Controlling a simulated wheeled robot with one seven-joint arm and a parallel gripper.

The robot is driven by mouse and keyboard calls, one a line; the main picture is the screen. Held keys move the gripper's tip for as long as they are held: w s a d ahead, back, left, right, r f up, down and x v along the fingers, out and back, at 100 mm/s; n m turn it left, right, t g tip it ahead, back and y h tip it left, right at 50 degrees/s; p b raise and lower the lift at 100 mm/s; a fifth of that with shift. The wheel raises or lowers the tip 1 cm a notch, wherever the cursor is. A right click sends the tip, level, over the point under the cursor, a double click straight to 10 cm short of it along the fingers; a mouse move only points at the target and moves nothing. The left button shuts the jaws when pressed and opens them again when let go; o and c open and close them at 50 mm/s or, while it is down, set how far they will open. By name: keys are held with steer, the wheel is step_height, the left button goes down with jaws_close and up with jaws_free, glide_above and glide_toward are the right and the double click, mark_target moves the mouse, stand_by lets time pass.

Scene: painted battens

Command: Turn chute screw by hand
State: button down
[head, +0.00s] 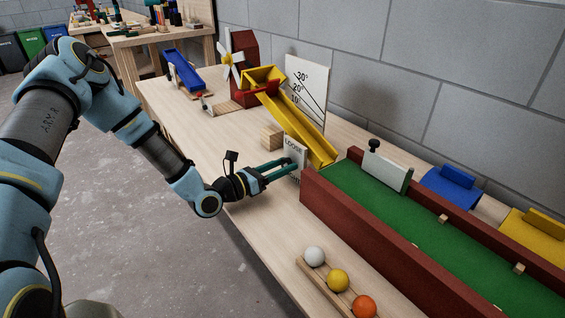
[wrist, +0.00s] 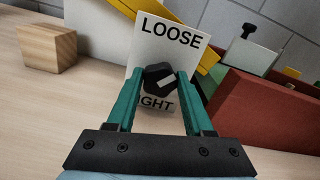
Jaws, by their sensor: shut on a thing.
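The chute screw's black knob (wrist: 158,77) has a pale mark on it and sits in front of a white card (wrist: 146,50). The card reads "LOOSE" at the top, with lettering ending in "GHT" partly covered below. My gripper (wrist: 158,88) is shut on the knob, one green finger on each side. In the head view my gripper (head: 293,163) reaches the white card (head: 294,150) beside the yellow chute (head: 300,125); the knob is hidden there. The chute slopes down past an angle board (head: 308,85) marked 10, 20 and 30 degrees.
A wooden block (head: 271,138) stands left of the card. A red-walled green lane (head: 395,210) lies close on the right. White, yellow and orange balls (head: 339,280) rest on a rack in front.

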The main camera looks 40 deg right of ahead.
stand_by(0.3)
steer(key=shift+c, duration=1.4)
jaws_free()
steer(key=a, duration=1.1)
steer(key=shift+w+b, duration=0.3)
steer(key=shift+b, duration=0.1)
